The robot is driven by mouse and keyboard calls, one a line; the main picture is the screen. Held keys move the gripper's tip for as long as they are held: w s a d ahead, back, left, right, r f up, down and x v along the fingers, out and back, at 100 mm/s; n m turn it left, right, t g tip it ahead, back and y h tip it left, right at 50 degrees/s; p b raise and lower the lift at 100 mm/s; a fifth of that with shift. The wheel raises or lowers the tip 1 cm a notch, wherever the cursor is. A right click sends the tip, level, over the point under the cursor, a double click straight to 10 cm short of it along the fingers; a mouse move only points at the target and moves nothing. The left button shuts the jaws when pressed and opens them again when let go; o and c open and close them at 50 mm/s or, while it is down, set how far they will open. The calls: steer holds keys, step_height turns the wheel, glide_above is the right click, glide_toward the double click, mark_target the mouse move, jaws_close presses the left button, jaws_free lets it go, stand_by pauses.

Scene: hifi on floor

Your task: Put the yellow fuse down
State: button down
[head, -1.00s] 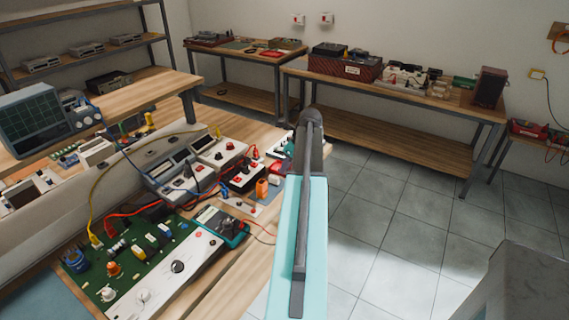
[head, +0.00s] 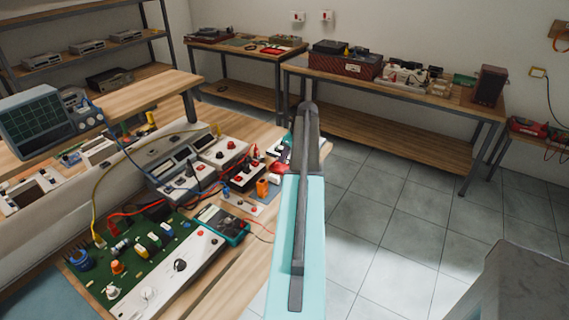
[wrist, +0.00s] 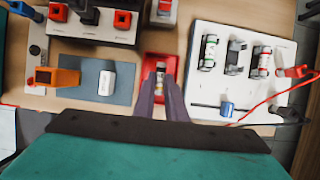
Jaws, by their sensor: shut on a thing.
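In the wrist view my gripper (wrist: 160,90) is shut on a small cylinder with a pale yellowish body and a metal end, the yellow fuse (wrist: 160,70). The fuse sits between the fingertips, over a small red tray (wrist: 148,68). I cannot tell whether the fuse touches the tray. The fingers hide part of the fuse and of the tray. In the head view my arm covers the gripper and the fuse.
Right of the tray is a white board (wrist: 208,92) with several fuse-like cylinders, a blue part (wrist: 227,109) and a red wire. On the left, a white block (wrist: 107,80) rests on a grey mat (wrist: 85,68), beside an orange part (wrist: 58,77). Instruments crowd the bench (head: 262,222).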

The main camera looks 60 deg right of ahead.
mark_target(285, 163)
steer(key=shift+f, duration=0.1)
steer(key=shift+f+p, duration=0.75)
steer(key=shift+f, duration=0.9)
steer(key=shift+f, duration=0.1)
steer(key=c, duration=1.8)
jaws_free()
steer(key=b+v, duration=0.2)
steer(key=v, duration=1)
steer(key=shift+b, duration=0.35)
steer(key=shift+s, duration=0.1)
